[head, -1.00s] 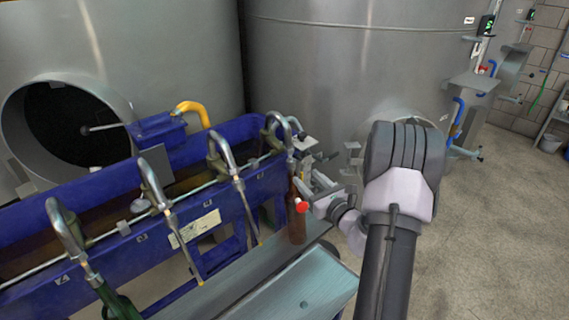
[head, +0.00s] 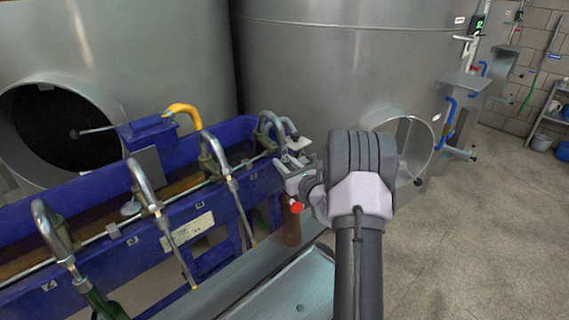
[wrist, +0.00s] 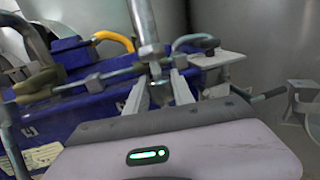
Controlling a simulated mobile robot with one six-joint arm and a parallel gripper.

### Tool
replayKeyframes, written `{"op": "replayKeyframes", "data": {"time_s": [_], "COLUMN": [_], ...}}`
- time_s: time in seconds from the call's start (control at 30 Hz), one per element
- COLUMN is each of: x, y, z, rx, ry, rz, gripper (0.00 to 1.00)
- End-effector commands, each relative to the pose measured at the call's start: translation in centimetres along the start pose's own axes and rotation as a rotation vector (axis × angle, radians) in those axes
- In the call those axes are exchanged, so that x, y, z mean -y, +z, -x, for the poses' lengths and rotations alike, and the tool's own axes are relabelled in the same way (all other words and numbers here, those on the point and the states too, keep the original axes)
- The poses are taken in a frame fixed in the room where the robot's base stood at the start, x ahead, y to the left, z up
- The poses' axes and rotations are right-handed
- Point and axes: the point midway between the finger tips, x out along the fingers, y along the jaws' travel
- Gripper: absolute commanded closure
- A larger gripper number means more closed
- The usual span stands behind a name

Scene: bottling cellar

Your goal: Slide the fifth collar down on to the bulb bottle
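The rightmost curved filler spout (head: 270,122) stands at the far end of the blue filler, beside my gripper. In the wrist view its metal tube with a hex-shaped collar (wrist: 151,50) comes down between my fingers. A brown bottle (head: 292,228) stands below this spout; its upper part is hidden by my gripper, and its shape cannot be made out. My gripper (wrist: 160,92) has one finger on each side of the tube, just below the collar. It looks open, with no clear grip on the tube. It also shows in the head view (head: 292,158).
The blue filler trough (head: 110,235) carries several other curved spouts along its front. A green bottle (head: 105,305) is at the lower left. A grey-green bench (head: 285,290) lies in front. Large steel tanks (head: 335,75) stand behind. The floor at right is clear.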

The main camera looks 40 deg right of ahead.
Motion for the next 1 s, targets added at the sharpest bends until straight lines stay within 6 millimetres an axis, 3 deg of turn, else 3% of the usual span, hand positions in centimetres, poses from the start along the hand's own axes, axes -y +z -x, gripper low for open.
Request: {"op": "replayKeyframes", "data": {"time_s": [0.17, 0.33, 0.57, 0.6, 0.7, 1.0], "x": [0.0, 0.0, 0.0, 0.0, 0.0, 0.0], "y": [-0.5, -2.5, -2.3, -2.3, -2.3, -2.2], "z": [0.1, 0.4, 0.4, 0.4, 0.4, 0.5], "rx": [0.0, -0.001, -0.001, -0.001, -0.001, -0.001], "ry": [0.0, 0.0, 0.0, 0.0, 0.0, 0.0], "rz": [-0.001, -0.002, -0.001, -0.001, -0.001, 0.0], "gripper": [0.84, 0.84, 0.84, 0.65, 0.49, 0.49]}}
